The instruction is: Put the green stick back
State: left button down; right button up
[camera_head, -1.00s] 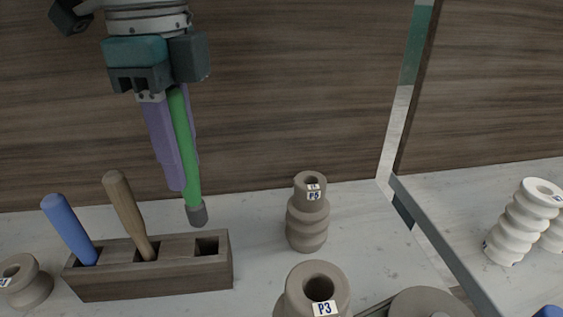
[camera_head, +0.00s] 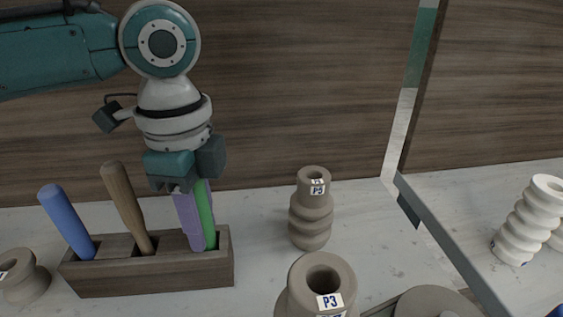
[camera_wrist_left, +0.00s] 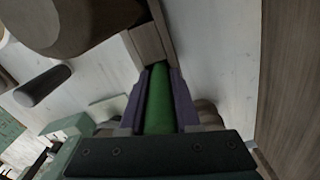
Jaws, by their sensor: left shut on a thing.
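The green stick (camera_head: 206,215) stands nearly upright, its lower end down in the right-hand slot of the wooden holder (camera_head: 150,277). My left gripper (camera_head: 195,238) is shut on it, with purple fingers reaching down to the slot's opening. In the left wrist view the green stick (camera_wrist_left: 158,100) lies between the purple fingers (camera_wrist_left: 157,90). The tip of the stick is hidden inside the holder. My right gripper is not in view.
A blue stick (camera_head: 66,222) and a brown wooden stick (camera_head: 126,208) lean in the holder's other slots. Clay pieces P5 (camera_head: 311,215) and P3 (camera_head: 318,285) stand to the right. A grey rail (camera_head: 450,245) and a white ribbed piece (camera_head: 527,225) are farther right.

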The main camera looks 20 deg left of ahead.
pick_arm(q)
jog(key=c, duration=0.6)
grip_release()
jog(key=shift+f, duration=0.1)
notch_tip(320, 180, up, 12)
jog(key=shift+r+p, duration=0.2)
jog(key=shift+p, duration=0.75)
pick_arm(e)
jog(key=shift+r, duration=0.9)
